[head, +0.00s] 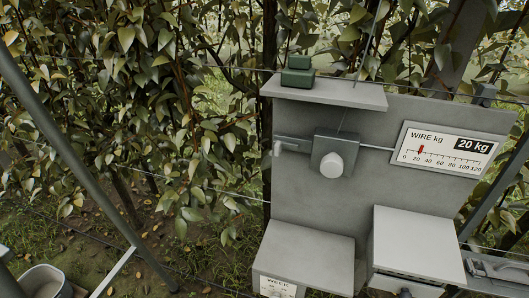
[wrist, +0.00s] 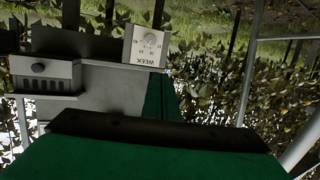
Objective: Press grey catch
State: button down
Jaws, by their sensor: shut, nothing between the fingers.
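In the head view a grey block with a round white knob (head: 332,164) sits on a grey upright panel (head: 300,205). A flat grey bar (head: 292,144) with a short bent end reaches left from it. A grey metal latch-like part (head: 497,269) lies at the lower right edge. I cannot tell which of these is the catch. My gripper (wrist: 160,80) shows only in the wrist view, as green parts with a dark bar at the bottom. It is shut and empty, apart from the panel's boxes as far as I can see.
A gauge marked WIRE kg (head: 448,149) reads about 20. A green block (head: 297,72) rests on the top shelf (head: 335,93). A WEEK dial (wrist: 147,47) and a slotted grey box (wrist: 45,80) show upside down. Thin wires, posts and leafy branches surround the panel.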

jog(key=w+a+f+n, duration=0.15)
jog(key=w+n, duration=0.25)
jog(key=w, duration=0.5)
jog(key=w+a+n, duration=0.2)
jog(key=w+n, duration=0.2)
jog(key=w, duration=0.4)
jog(key=w+a+r+n+t+h, duration=0.1)
jog(key=w+r+n, duration=0.1)
jog(key=w+r, duration=0.3)
jog(key=w+a+r+n, duration=0.2)
jog(key=w+r, duration=0.1)
jog(key=w, duration=0.5)
jog(key=w+a+r+n+h, duration=0.1)
jog(key=w+r+h, duration=0.1)
jog(key=w+r, duration=0.3)
jog(key=w+r+h, duration=0.2)
jog(key=w+r, duration=0.1)
jog(key=r, duration=0.5)
notch_tip(320, 180, up, 16)
jog(key=a+m+g+h, duration=0.1)
jog(key=h, duration=0.3)
jog(key=shift+m+h, duration=0.3)
jog(key=shift+s+a, duration=0.1)
